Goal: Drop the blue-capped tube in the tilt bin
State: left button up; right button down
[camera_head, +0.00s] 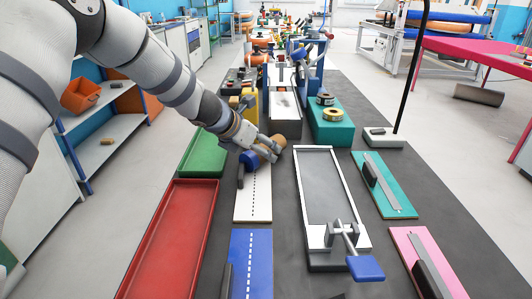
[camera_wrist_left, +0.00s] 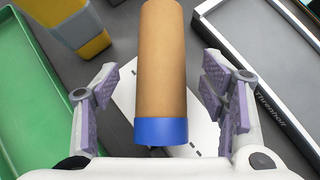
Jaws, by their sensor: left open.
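The blue-capped tube is a brown cardboard cylinder (camera_head: 272,146) with a blue cap at its near end; it shows large in the left wrist view (camera_wrist_left: 162,60), cap toward me. My left gripper (camera_head: 262,150) is open around it. In the left wrist view its two purple-padded fingers (camera_wrist_left: 163,97) stand on either side of the tube, with a gap on both sides. The likely tilt bin is the long grey tray with a white rim (camera_head: 303,185), right of the gripper, with a blue paddle (camera_head: 365,268) on a lever at its near end. My right gripper is not in view.
A white board with a dotted line (camera_head: 259,205) lies under the gripper. A green tray (camera_head: 203,155) and a red tray (camera_head: 172,245) are to the left. Teal (camera_head: 398,200) and pink (camera_head: 410,240) boards lie to the right. A crowded bench area is behind.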

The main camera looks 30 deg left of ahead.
pick_arm(q)
jog(key=shift+w+d+f, duration=0.1)
jog(key=shift+w+f, duration=0.2)
jog(key=shift+f, duration=0.25)
jog(key=shift+w+d+f, duration=0.1)
jog(key=shift+w+f, duration=0.15)
jog(key=shift+f, duration=0.25)
jog(key=shift+w+f, duration=0.15)
jog(key=shift+w, duration=0.15)
jog(key=shift+w+d, duration=0.1)
jog(key=shift+w, duration=0.05)
jog(key=shift+r, duration=0.2)
jog(key=shift+c, duration=0.8)
jog(key=c, duration=1.3)
